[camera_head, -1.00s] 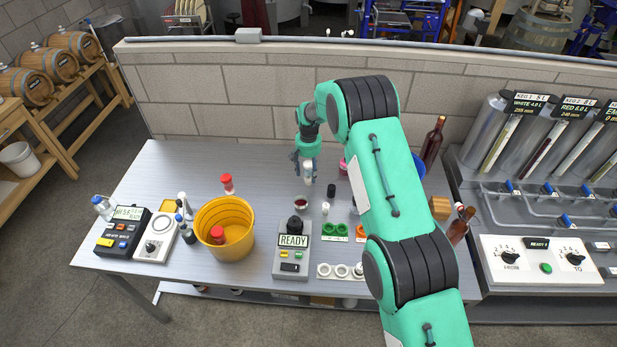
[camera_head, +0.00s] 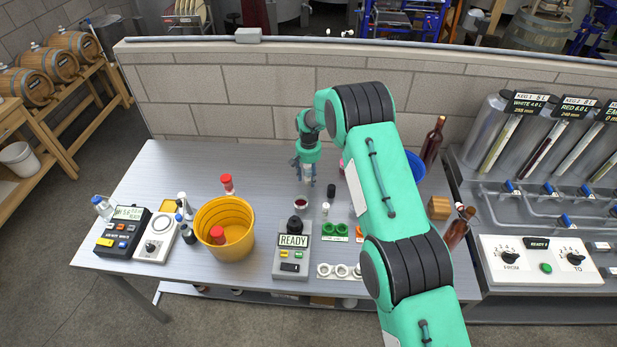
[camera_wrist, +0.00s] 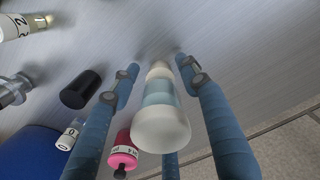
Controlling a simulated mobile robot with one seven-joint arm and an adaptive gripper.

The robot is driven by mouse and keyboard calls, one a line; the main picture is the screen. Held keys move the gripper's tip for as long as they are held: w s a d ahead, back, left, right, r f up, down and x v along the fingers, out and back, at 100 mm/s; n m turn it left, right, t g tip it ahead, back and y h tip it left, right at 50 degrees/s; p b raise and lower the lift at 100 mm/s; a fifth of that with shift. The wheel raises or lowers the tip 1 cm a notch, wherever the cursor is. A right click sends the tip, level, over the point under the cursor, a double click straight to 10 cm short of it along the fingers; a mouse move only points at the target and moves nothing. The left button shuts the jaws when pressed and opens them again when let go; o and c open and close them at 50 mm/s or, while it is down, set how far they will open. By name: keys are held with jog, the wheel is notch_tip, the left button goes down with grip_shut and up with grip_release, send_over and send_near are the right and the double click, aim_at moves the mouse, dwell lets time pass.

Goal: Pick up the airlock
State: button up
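The airlock (camera_wrist: 160,112), a pale piece with a translucent bluish middle and a white rounded end, stands between my fingers in the wrist view. In the head view it is a small whitish shape (camera_head: 307,173) under my gripper, partly hidden by the fingers. My gripper (camera_wrist: 157,72) is open around it, with blue fingers on both sides and narrow gaps between them and the airlock. In the head view my gripper (camera_head: 305,178) points down over the back middle of the table (camera_head: 255,165).
A black cylinder (camera_wrist: 80,89), a pink-capped bottle (camera_wrist: 122,155), a small labelled vial (camera_wrist: 70,134) and a blue container (camera_wrist: 35,155) stand close by. A cup of red liquid (camera_head: 300,203) is just in front. A yellow bucket (camera_head: 225,250) stands front left. The table's back left is clear.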

jog(key=c, duration=0.8)
jog(key=shift+c, duration=0.2)
jog(key=shift+r, duration=0.1)
jog(key=shift+r, duration=4.9)
